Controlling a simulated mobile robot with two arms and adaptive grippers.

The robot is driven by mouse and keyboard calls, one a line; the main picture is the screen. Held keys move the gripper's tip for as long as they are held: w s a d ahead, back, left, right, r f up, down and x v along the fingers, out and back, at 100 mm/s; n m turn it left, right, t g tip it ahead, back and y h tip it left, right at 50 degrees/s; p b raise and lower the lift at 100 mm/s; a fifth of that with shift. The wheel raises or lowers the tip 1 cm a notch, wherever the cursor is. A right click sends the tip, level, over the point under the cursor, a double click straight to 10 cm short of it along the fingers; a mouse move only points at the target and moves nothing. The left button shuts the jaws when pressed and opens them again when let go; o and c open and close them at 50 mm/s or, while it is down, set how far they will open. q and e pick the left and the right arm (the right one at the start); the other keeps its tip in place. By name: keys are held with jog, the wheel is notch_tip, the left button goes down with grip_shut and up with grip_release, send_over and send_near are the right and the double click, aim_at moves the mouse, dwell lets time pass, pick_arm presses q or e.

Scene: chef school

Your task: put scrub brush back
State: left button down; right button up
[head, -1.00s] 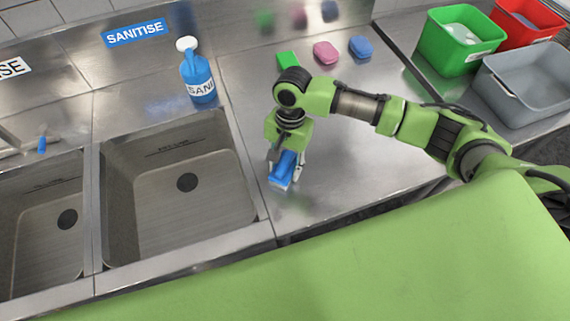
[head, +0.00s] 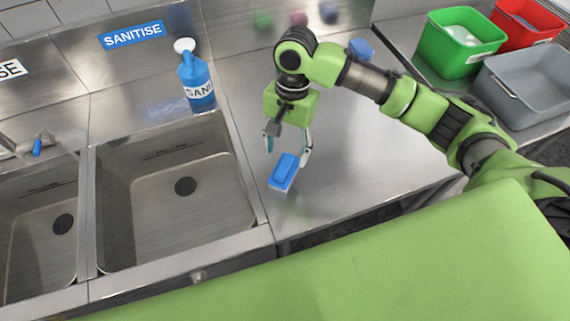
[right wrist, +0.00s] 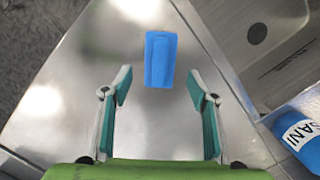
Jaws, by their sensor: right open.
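The blue scrub brush (head: 285,171) lies on the steel counter just right of the sink's edge in the head view. It also shows in the right wrist view (right wrist: 160,60), ahead of the fingertips. My right gripper (head: 287,148) is open and empty above and behind the brush, with its fingers apart and clear of it. My left gripper is not in view.
Two sink basins (head: 177,200) lie left of the brush. A blue sanitiser bottle (head: 197,82) stands behind them. A blue sponge (head: 360,48) lies at the back. Green (head: 459,42), red (head: 527,22) and grey (head: 522,88) tubs stand at the right. The counter right of the brush is clear.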

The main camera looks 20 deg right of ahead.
aim_at(287, 160)
jog(key=shift+w+d+r+b, duration=0.1)
jog(key=shift+w+r+b, duration=0.05)
jog(key=shift+r, duration=0.95)
jog(key=shift+w+d+r+b, duration=0.1)
jog(key=shift+w+r+b, duration=0.05)
jog(key=shift+r, duration=0.95)
jog(key=shift+s+f, duration=0.1)
